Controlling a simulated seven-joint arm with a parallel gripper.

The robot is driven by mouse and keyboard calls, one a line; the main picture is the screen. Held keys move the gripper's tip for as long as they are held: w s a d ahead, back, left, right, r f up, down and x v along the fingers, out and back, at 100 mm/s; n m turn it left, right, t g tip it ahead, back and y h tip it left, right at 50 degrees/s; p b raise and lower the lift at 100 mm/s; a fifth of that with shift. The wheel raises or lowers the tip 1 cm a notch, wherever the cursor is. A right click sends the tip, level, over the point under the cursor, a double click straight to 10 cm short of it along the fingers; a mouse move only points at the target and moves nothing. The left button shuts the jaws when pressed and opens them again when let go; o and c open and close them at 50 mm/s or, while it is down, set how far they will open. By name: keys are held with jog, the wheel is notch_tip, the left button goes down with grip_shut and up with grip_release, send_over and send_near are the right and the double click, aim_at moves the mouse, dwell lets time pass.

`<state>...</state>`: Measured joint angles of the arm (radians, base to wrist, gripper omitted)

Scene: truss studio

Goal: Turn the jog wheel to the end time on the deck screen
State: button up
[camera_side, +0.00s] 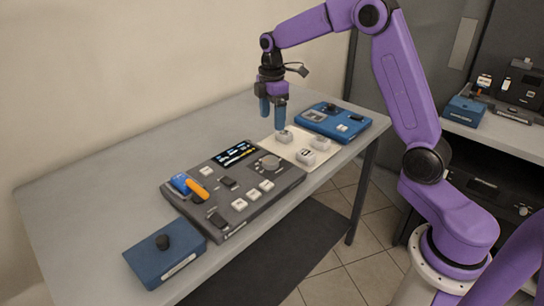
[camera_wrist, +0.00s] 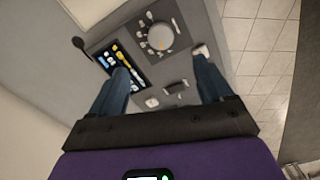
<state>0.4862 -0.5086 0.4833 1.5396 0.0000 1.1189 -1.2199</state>
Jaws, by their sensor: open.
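The dark grey deck (camera_side: 235,190) lies on the table, with its lit screen (camera_side: 234,153) at the back and the round grey jog wheel (camera_side: 270,162) near its right end. My gripper (camera_side: 272,120) has blue fingers pointing down, raised above the table and apart from the wheel. Its fingers (camera_wrist: 160,70) are spread with nothing between them.
A pale mat (camera_side: 291,153) with several grey-white blocks lies right of the deck, and a blue device (camera_side: 333,122) sits beyond it. A blue box with a black knob (camera_side: 166,253) stands at the front left. An orange-and-blue item (camera_side: 190,186) rests on the deck. The table's left side is clear.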

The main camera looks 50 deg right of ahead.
aim_at(272, 159)
notch_tip(272, 159, down, 14)
jog(key=shift+f, duration=0.15)
dwell(0.3)
jog(key=c, duration=1)
